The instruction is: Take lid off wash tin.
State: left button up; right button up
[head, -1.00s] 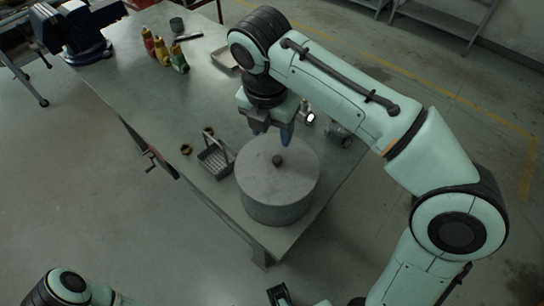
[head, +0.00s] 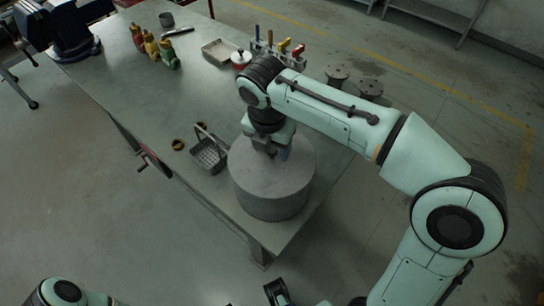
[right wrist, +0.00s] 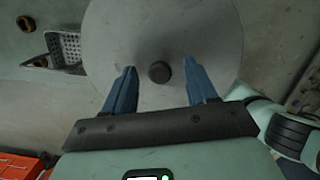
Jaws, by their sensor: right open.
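The wash tin (head: 270,206) is a grey round drum standing upright near the table's front corner. Its flat round lid (head: 292,178) is on top; the lid (right wrist: 160,28) fills the upper middle of the right wrist view. A small dark knob (right wrist: 159,72) stands at the lid's centre. My right gripper (head: 275,154) points down over the lid. In the right wrist view its blue fingers (right wrist: 160,68) are open, one on each side of the knob and apart from it.
Bottles (head: 152,46), a shallow tray (head: 218,51), a red-and-white can (head: 241,59) and a tool rack (head: 277,50) are farther back. The table's left middle is clear.

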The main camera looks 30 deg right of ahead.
grip_shut()
jog(key=shift+r, duration=0.1)
